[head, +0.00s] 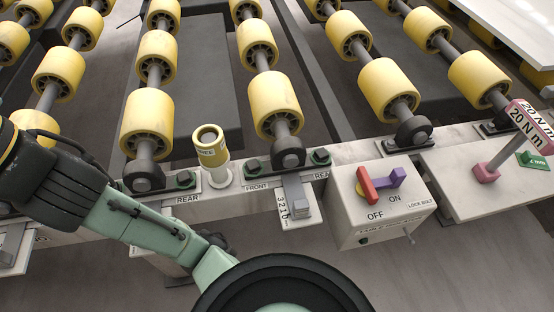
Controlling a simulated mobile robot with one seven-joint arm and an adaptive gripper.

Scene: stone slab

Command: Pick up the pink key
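The only clearly pink thing in the head view is a tool at the right edge, which I take as the pink key (487,172). It has a pink block at its lower end, a grey tilted shaft, and a pink-edged head with white "20 N m" labels. Its lower end is at the pale shelf at right; whether it is seated in something I cannot tell. My pale green arm comes in from the left and runs down to the bottom centre, far from the key. My gripper does not show; a black round shape at the bottom covers that area.
A switch box (383,232) marked ON, OFF and LOCK BOLT carries red and purple handles, left of the key. A pale shelf (455,200) lies under the key, with a green tag (532,160) beside it. Yellow rollers (388,86) fill the back. A yellow-capped post (211,150) stands centre-left.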

